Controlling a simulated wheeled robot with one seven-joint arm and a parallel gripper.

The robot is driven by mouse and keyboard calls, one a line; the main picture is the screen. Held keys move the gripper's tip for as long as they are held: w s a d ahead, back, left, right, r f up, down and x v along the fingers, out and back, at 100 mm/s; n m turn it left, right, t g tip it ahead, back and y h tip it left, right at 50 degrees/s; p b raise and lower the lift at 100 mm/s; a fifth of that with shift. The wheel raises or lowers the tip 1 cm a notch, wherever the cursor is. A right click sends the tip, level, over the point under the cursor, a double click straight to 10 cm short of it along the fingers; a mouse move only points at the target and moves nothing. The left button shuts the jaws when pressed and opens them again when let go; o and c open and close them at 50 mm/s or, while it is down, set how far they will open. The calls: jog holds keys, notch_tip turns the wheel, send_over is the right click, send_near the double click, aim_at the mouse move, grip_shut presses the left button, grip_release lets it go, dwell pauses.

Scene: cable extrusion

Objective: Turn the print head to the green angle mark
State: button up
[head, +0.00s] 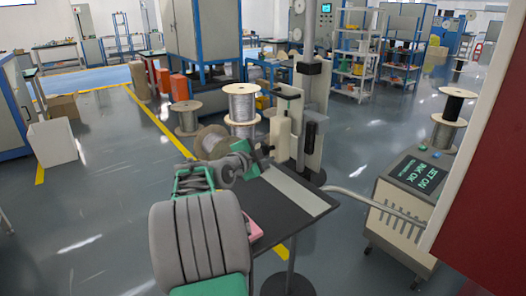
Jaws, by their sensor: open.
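A pale upright stand with a post (308,75) rises at the far end of a dark table (275,208). A small dark unit with green on it (288,93) sits high on its left side and looks like the print head. It is too small to read its angle, and I cannot make out a green angle mark. A pale block (283,138) is below it. My gripper (266,152) is open at the end of my grey and green arm, close to the left of the pale block and below the dark unit. I cannot tell whether it touches anything.
Wire spools (241,103) stand behind the table. A dark red panel (490,210) fills the right edge. The floor at left is mostly clear.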

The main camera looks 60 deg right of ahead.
jog(key=a+r+b, duration=0.1)
jog(key=a, duration=0.6)
jog(key=shift+w+a+r, duration=0.15)
jog(key=shift+a+r, duration=0.1)
jog(key=shift+a, duration=0.05)
